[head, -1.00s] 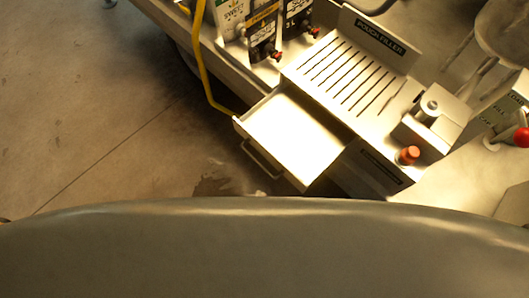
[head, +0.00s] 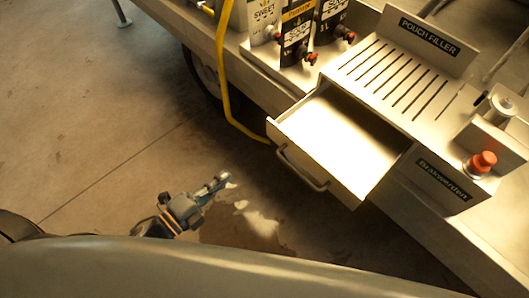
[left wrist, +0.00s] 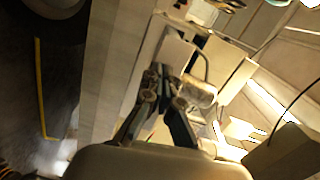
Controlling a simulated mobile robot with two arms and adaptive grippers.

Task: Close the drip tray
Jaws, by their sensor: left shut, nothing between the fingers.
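The drip tray (head: 335,140) is a white drawer pulled out from under the slotted pouch filler top (head: 400,82). Its dark bar handle (head: 302,168) is on the front face. My left gripper (head: 222,180) is shut and empty, in front of the tray and left of the handle, apart from it in the head view. In the left wrist view the shut fingers (left wrist: 162,75) show in the middle, with pale box-like surfaces beyond them. My right gripper is not in view.
A yellow hose (head: 222,75) hangs down at the trailer edge beside the tray. Several pouches with taps (head: 298,35) stand behind. A red button (head: 482,162) is at the right. A wet patch (head: 240,230) lies on the otherwise open floor.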

